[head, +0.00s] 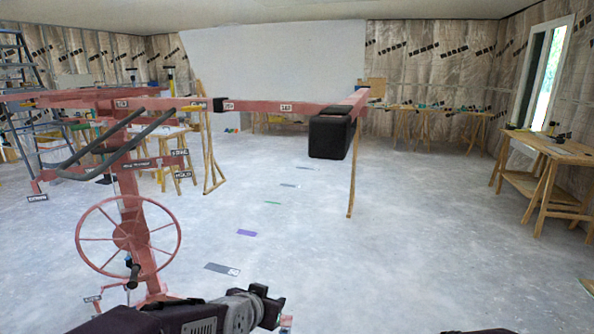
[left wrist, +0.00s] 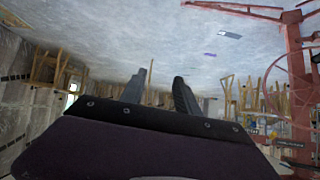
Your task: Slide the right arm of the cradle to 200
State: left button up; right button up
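The red panel lift (head: 125,190) stands at the left, with a spoked handwheel (head: 128,238) on its mast. The right arm of the cradle (head: 258,105) is a red bar reaching right from the lift head, with small white labels too small to read surely. A red crosspiece (head: 357,97) with a large black block (head: 331,134) is at its outer end. My left gripper (head: 275,306) is low in the head view, well below the bar and apart from it. In the left wrist view its two fingers (left wrist: 162,88) are apart with nothing between them. My right gripper is not visible.
A dark part of mine shows at the bottom edge. The floor (head: 420,230) is open in the middle and right, with several small flat markers. A wooden workbench (head: 550,150) stands right. A blue stepladder (head: 22,90) stands behind the lift. A large white panel (head: 275,60) is at the back.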

pick_arm(q)
jog(key=s+a+f+n+g+y, duration=0.15)
jog(key=s+a+f+g, duration=0.25)
jog(key=s+a+f, duration=0.4)
jog(key=s+a+f+n+g+y, duration=0.1)
jog(key=s+a+f+n+g, duration=0.4)
jog(key=s, duration=0.6)
notch_tip(320, 180, up, 15)
jog(key=s+d+m+p, duration=0.1)
jog(key=m+p, duration=0.1)
jog(key=p, duration=1.4)
jog(key=shift+s, duration=0.15)
jog(key=shift+r, duration=0.1)
